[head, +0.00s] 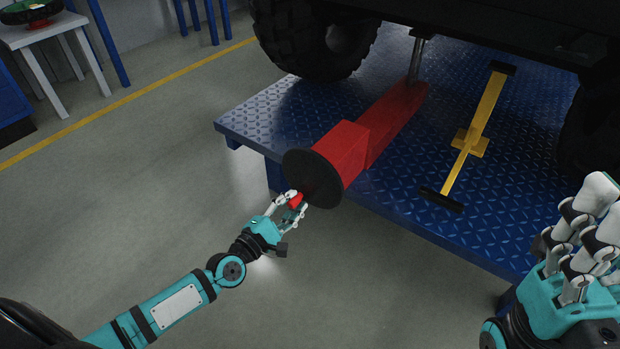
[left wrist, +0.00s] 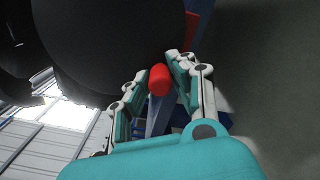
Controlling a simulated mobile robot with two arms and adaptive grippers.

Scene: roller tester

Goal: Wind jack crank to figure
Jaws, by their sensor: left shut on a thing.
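The red jack (head: 343,153) lies on the blue platform, with a black disc (head: 313,178) on its near end. A small red crank handle (head: 297,200) sits in front of the disc. My left gripper (head: 293,203) is shut on this handle at the disc's lower left part. In the left wrist view the red handle (left wrist: 159,80) shows between the fingers, with the dark disc (left wrist: 110,45) behind it. I can read no figure on the disc in either view. My right gripper (head: 590,235) is at the right edge, apart from the jack; its opening is unclear.
The blue tread-plate platform (head: 400,205) carries a yellow bar with black ends (head: 470,143). A large tyre (head: 315,38) and the dark vehicle underside are above the jack. A grey table (head: 40,32) stands at the far left. The floor at left is clear.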

